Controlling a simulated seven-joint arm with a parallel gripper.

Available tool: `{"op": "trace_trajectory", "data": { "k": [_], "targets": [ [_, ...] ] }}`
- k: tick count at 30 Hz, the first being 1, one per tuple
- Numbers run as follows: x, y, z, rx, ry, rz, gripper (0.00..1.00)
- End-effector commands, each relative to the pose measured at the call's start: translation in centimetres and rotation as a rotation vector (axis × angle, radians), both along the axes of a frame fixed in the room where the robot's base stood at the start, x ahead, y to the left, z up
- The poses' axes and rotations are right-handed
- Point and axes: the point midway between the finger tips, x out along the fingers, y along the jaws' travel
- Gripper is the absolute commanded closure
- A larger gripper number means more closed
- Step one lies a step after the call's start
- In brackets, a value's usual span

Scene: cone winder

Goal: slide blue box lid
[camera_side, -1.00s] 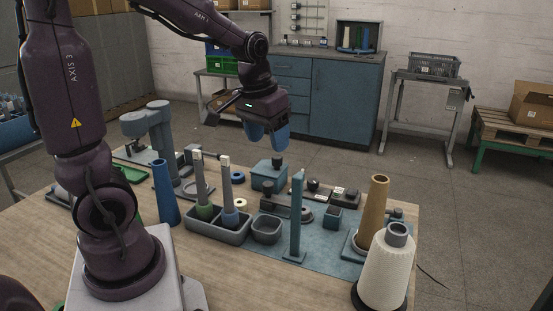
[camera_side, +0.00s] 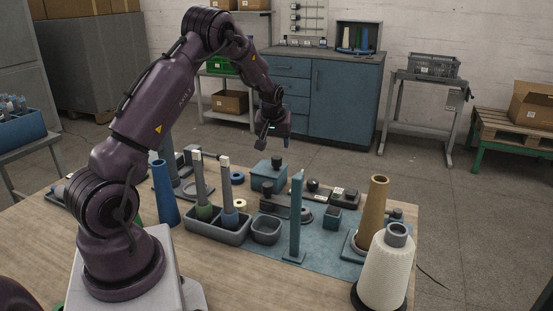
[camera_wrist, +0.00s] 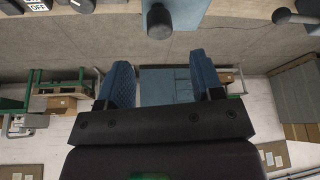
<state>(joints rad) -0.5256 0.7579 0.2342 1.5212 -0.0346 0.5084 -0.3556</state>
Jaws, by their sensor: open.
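The blue box (camera_side: 262,177) stands at the back of the work area on the table, with its lid on top. A dark round knob (camera_side: 277,161) sticks up from the lid. In the wrist view, part of the box (camera_wrist: 190,12) and its knob (camera_wrist: 159,22) show at the top edge, beyond the fingers. My gripper (camera_side: 273,137) is above the box and apart from it. In the wrist view, its two blue ridged fingers (camera_wrist: 161,80) are spread wide with nothing between them.
An upright blue post (camera_side: 297,220) stands in front of the box. A grey tray (camera_side: 215,228) with two upright spindles, a blue cone (camera_side: 165,193), a tan cone (camera_side: 372,210) and a white yarn cone (camera_side: 384,272) stand around.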

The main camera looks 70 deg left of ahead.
Motion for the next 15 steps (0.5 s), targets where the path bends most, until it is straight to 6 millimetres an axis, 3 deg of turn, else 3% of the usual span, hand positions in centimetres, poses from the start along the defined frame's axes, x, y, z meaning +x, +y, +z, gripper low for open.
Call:
{"op": "trace_trajectory", "data": {
  "k": [6, 15],
  "targets": [
    [0.8, 1.5, -4.4, -0.001, 0.002, -0.001, 0.40],
    [1.6, 2.6, -7.4, 0.000, 0.000, -0.002, 0.40]
  ]
}}
